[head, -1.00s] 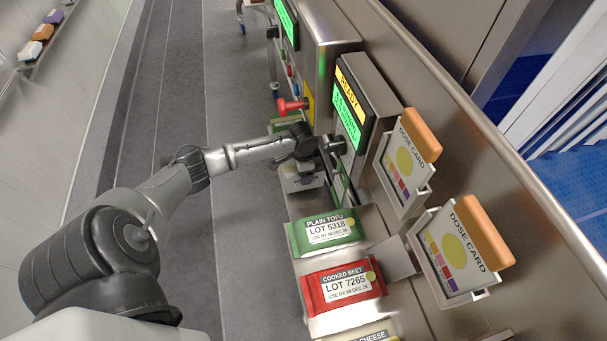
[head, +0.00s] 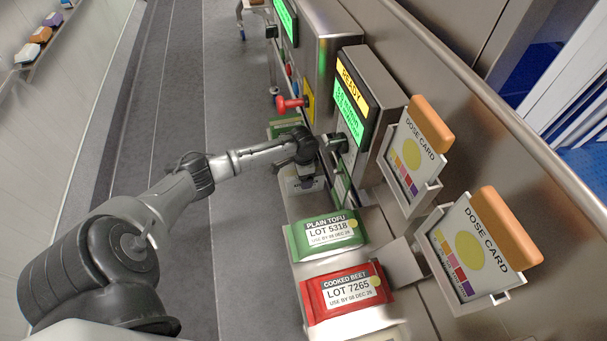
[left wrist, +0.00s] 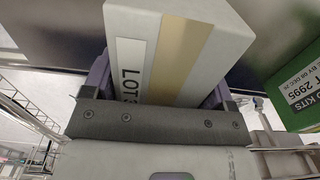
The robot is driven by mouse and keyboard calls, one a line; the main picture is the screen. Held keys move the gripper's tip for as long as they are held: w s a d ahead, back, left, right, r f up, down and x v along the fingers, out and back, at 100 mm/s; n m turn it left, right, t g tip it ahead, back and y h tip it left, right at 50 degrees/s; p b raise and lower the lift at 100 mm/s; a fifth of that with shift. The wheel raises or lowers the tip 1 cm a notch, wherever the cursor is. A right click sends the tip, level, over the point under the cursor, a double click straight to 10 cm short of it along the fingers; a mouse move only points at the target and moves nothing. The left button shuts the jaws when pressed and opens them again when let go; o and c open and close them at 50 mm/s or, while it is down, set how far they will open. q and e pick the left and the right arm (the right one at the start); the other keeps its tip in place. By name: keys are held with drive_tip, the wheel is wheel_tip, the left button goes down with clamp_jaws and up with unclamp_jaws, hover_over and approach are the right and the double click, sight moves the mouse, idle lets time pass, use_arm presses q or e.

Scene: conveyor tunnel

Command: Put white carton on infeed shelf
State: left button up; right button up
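The white carton (head: 303,185) is under my left gripper (head: 305,172) in the head view, at the far end of a row of packs. In the left wrist view the carton (left wrist: 180,45) fills the space between the purple fingers of the left gripper (left wrist: 160,90). It has a tan stripe and a LOT label, partly cut off. The gripper is shut on it. The metal shelf (head: 299,207) runs below, beside the machine. I cannot tell whether the carton touches it. My right gripper is not in view.
On the shelf are a green tofu pack (head: 326,232) and a red beet pack (head: 345,292). Another green pack (head: 284,127) lies beyond the gripper. The floor at left is clear.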

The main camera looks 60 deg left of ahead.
use_arm(q)
drive_tip(key=o, duration=0.4)
drive_tip(key=shift+c, duration=0.2)
drive_tip(key=shift+r, duration=0.1)
wheel_tip(320, 180, up, 7)
drive_tip(key=p, duration=0.3)
drive_tip(key=shift+p, duration=0.35)
drive_tip(key=shift+r, duration=0.2)
